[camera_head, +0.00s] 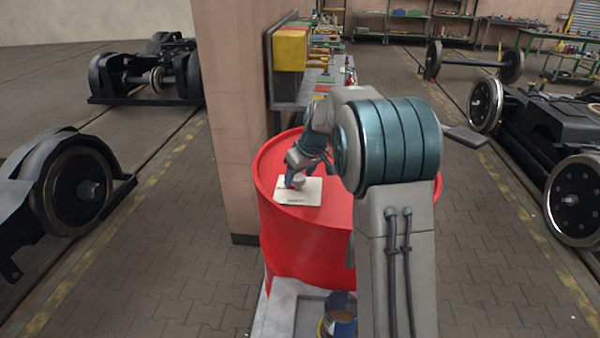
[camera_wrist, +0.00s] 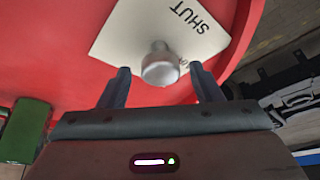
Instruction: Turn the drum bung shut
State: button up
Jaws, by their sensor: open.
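The red drum (camera_head: 310,245) stands upright beside a pillar, and its red top fills much of the wrist view (camera_wrist: 60,50). A white card (camera_head: 318,191) lies on the drum top and reads "SHUT" in the wrist view (camera_wrist: 125,35). The bung (camera_wrist: 160,66) is a pale grey knob standing up at the card. My gripper (camera_wrist: 160,78) is open, with one dark finger on each side of the bung in the wrist view. I cannot tell whether the fingers touch it. In the head view my gripper (camera_head: 294,183) is over the card, partly hiding it.
A pillar (camera_head: 228,120) rises close to the drum's left side. A workbench (camera_head: 318,85) with tools and a yellow bin (camera_head: 291,47) stands behind. Tram wheelsets (camera_head: 75,188) and a bogie (camera_head: 545,125) flank the paved floor. A dark can (camera_head: 340,318) sits in front of the drum.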

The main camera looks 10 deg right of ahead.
jog(key=shift+f, duration=0.1)
jog(key=c, duration=1)
jog(key=shift+n+b, duration=0.3)
jog(key=shift+b, duration=0.05)
jog(key=n+y+b, duration=0.1)
jog(key=n, duration=0.1)
jog(key=shift+w+d+n+g+b, duration=0.1)
jog(key=shift+n+g+b, duration=0.2)
jog(key=shift+b, duration=0.05)
jog(key=n, duration=0.2)
jog(key=n+g+y, duration=0.1)
jog(key=n, duration=0.1)
jog(key=shift+w+n+g, duration=0.1)
jog(key=shift+n+g, duration=0.2)
jog(key=n+g+p, duration=0.1)
jog(key=n, duration=0.2)
jog(key=n+g+p, duration=0.1)
jog(key=n+p, duration=0.1)
jog(key=n, duration=0.1)
jog(key=shift+w+r+y, duration=0.15)
jog(key=shift+r+y, duration=0.05)
jog(key=shift+y, duration=0.1)
jog(key=shift+w+f+n+g+p, duration=0.1)
jog(key=shift+n+g+p, duration=0.95)
jog(key=shift+n, duration=0.95)
jog(key=shift+h, duration=0.4)
